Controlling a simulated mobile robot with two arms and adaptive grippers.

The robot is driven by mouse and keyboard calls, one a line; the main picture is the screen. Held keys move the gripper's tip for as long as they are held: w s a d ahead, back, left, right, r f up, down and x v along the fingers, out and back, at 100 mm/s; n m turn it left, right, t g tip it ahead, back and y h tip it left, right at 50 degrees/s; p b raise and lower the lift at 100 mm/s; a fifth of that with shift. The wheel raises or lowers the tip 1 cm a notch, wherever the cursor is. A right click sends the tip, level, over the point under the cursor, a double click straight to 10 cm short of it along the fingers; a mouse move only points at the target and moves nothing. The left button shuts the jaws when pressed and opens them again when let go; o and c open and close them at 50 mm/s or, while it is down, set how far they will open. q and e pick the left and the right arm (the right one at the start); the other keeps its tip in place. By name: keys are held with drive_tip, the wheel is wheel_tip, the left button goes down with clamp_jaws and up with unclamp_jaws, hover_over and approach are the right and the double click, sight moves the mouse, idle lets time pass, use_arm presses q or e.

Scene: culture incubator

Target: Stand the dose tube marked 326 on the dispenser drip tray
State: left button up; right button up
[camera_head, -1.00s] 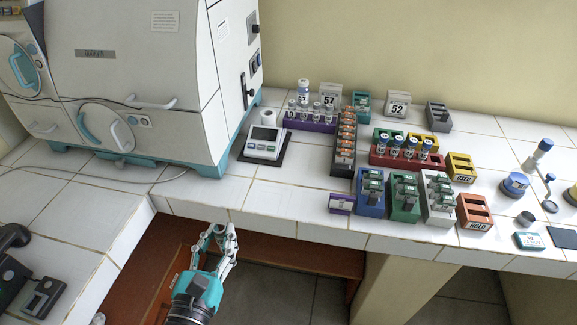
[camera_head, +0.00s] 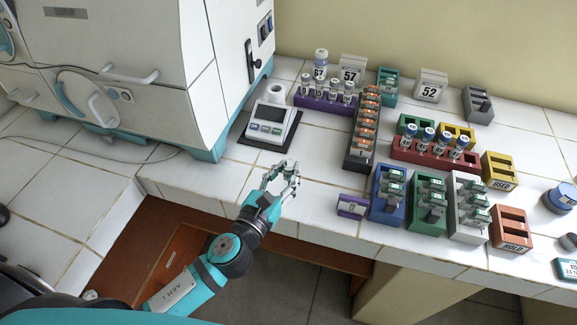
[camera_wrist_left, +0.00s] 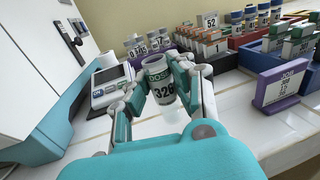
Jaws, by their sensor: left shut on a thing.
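In the head view my left gripper (camera_head: 281,182) is over the front part of the tiled counter; the tube is hard to make out there. A white device with a small screen (camera_head: 269,122) on a dark base, with a round white part on top, stands just behind the gripper. It also shows in the wrist view (camera_wrist_left: 108,82). I cannot tell which surface is the drip tray. My right gripper is not in view.
A purple JOB card holder (camera_head: 351,206) stands right of my gripper. Blue (camera_head: 386,213), green and white racks stand beyond it. A purple rack of vials (camera_head: 318,105) is behind, and a large white incubator (camera_head: 150,60) at left. Counter around my gripper is bare.

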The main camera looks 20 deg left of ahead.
sight(289, 171)
use_arm(q)
drive_tip(key=w, duration=0.3)
drive_tip(key=shift+w+a+f, duration=0.15)
drive_tip(key=shift+w+f, duration=0.05)
wheel_tip(289, 171, down, 3)
drive_tip(key=shift+f+b, duration=0.15)
drive_tip(key=shift+b, duration=0.7)
drive_tip(key=shift+f, duration=0.25)
drive_tip(key=o, duration=0.8)
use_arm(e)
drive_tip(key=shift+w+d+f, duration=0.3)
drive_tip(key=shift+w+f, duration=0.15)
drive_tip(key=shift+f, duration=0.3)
use_arm(q)
drive_tip(key=shift+r, duration=0.2)
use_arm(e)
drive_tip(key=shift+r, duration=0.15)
